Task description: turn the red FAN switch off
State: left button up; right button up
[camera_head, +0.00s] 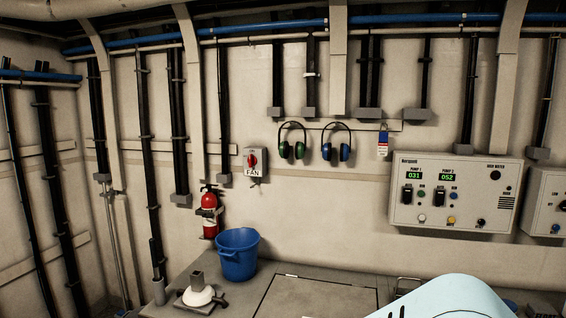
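The FAN switch is a small grey wall box (255,163) with a red rotary handle (252,160) on its front and a white label reading FAN below it. It is mounted on the back wall, left of the ear defenders and above the blue bucket. The red handle looks roughly upright, but it is too small to read its set position. Neither of my grippers shows in the head view. A pale blue rounded shape at the bottom right edge may be part of my body.
A blue bucket (238,254) and a white valve-like fitting (199,295) stand on the grey deck below. A red fire extinguisher (210,214) hangs left of the switch. Ear defenders (292,149) and a pump control panel (455,192) are to the right. The wall around the switch is clear.

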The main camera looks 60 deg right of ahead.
aim_at(252, 160)
jog(key=z, duration=1.9)
